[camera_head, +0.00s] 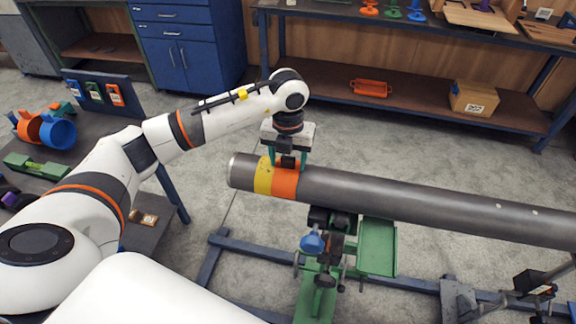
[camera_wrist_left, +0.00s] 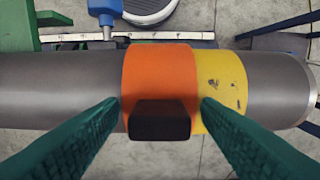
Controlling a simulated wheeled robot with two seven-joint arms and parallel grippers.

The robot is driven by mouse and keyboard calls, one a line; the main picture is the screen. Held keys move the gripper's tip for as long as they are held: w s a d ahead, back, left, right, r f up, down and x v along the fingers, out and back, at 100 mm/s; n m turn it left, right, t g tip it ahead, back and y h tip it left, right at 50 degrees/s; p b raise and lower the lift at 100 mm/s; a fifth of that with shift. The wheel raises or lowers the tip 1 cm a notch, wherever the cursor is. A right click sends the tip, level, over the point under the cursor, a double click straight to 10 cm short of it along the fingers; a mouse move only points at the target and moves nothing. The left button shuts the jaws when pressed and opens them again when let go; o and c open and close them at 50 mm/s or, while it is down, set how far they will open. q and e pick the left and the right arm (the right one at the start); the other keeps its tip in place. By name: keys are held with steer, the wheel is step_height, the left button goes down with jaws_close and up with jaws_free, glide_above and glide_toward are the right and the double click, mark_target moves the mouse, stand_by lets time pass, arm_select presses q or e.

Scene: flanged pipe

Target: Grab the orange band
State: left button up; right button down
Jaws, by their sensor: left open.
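The orange band (camera_head: 285,184) wraps the grey pipe (camera_head: 420,197) near its left end, beside a yellow band (camera_head: 263,175). In the left wrist view the orange band (camera_wrist_left: 160,72) is in the middle, with the yellow band (camera_wrist_left: 222,85) touching its right side. A black block (camera_wrist_left: 160,120) shows in front of the orange band; it seems to stand on it. My left gripper (camera_head: 289,163) is above the band, pointing down. Its green fingers (camera_wrist_left: 160,108) are open, one on each side of the black block, with clear gaps. My right gripper is not in view.
A green stand (camera_head: 318,290) with a blue knob (camera_head: 312,242) and a green tray (camera_head: 377,248) is under the pipe. A side table (camera_head: 100,170) with coloured parts is at the left. A workbench (camera_head: 430,105) and blue cabinet (camera_head: 190,45) stand behind.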

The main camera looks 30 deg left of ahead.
arm_select(q)
steer(key=c, duration=1.1)
steer(key=shift+r, duration=0.15)
